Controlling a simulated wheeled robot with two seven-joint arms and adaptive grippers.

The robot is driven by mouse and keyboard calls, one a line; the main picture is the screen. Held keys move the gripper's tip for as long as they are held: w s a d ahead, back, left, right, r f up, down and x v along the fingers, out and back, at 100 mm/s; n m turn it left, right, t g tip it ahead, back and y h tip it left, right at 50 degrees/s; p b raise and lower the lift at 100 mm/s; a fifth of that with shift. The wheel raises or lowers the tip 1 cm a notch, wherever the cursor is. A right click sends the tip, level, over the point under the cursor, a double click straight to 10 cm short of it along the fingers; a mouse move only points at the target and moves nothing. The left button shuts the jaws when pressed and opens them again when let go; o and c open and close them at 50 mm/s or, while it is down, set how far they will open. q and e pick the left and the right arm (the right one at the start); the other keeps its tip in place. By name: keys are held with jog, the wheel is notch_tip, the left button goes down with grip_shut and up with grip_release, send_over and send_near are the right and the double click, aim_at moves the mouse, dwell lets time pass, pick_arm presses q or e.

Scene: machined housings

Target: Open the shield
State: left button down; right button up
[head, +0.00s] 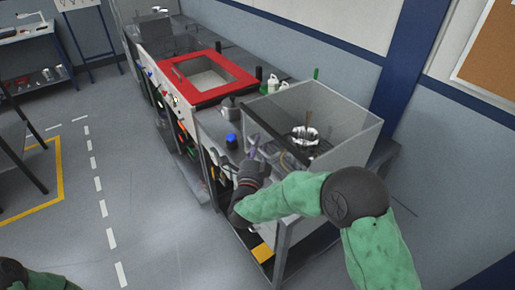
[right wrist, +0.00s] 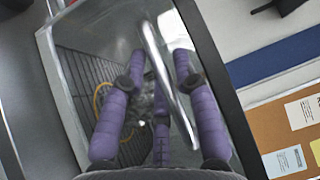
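My right gripper (head: 257,148) is at the shield's front. In the right wrist view its purple fingers (right wrist: 160,90) are spread apart. A curved silver handle (right wrist: 168,75) runs between the fingers in that view; I cannot tell whether they touch it. My left gripper is out of view; only part of a green arm shows at the lower left.
A red-framed panel (head: 207,76) lies on the bench beyond the shield. A metal pot (head: 231,108), a blue knob-like object (head: 231,140) and white bottles (head: 272,83) are near the shield's left side.

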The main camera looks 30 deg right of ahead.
grip_shut()
